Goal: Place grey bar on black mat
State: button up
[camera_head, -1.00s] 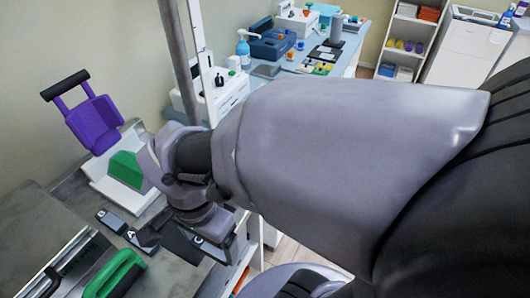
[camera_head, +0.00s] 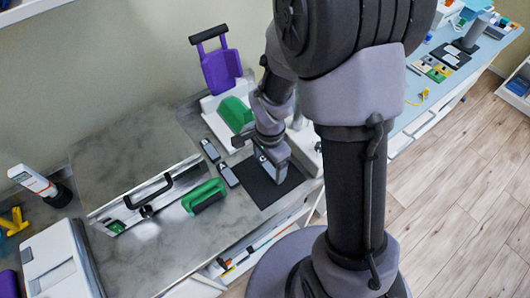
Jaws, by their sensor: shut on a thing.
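The black mat (camera_head: 256,192) lies flat on the grey marbled counter, near its front edge. My gripper (camera_head: 270,164) is over the mat, pointing down, in the head view. It is shut on a grey bar (camera_head: 266,163), which is mostly hidden by the fingers. I cannot tell whether the bar touches the mat.
A green-handled block (camera_head: 204,196) lies left of the mat. A white stand with a green block (camera_head: 236,113) and a purple chair-like piece (camera_head: 221,70) stand behind. A metal box with a black handle (camera_head: 150,193) is farther left.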

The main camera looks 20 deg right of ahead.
jog(key=f+b, duration=0.1)
jog(key=f, duration=0.2)
jog(key=shift+w+f+b, duration=0.4)
jog(key=shift+r, duration=0.1)
jog(key=o, duration=1.3)
notch_tip(320, 180, up, 12)
jog(key=p, duration=0.4)
jog(key=shift+p, duration=0.3)
notch_tip(320, 180, up, 5)
jog(key=n+t, duration=0.1)
jog(key=n, duration=0.1)
send_over(268, 164)
jog(key=s+a+r+n+t+y, duration=0.1)
jog(key=s+a+r+n+t, duration=0.1)
jog(key=s+r+n, duration=0.2)
jog(key=s+a+r+n+t+y, duration=0.1)
jog(key=s+r+n, duration=0.3)
jog(key=s+r, duration=0.5)
jog(key=shift+a+r+t, duration=0.45)
jog(key=shift+r+t, duration=0.25)
jog(key=shift+t, duration=0.2)
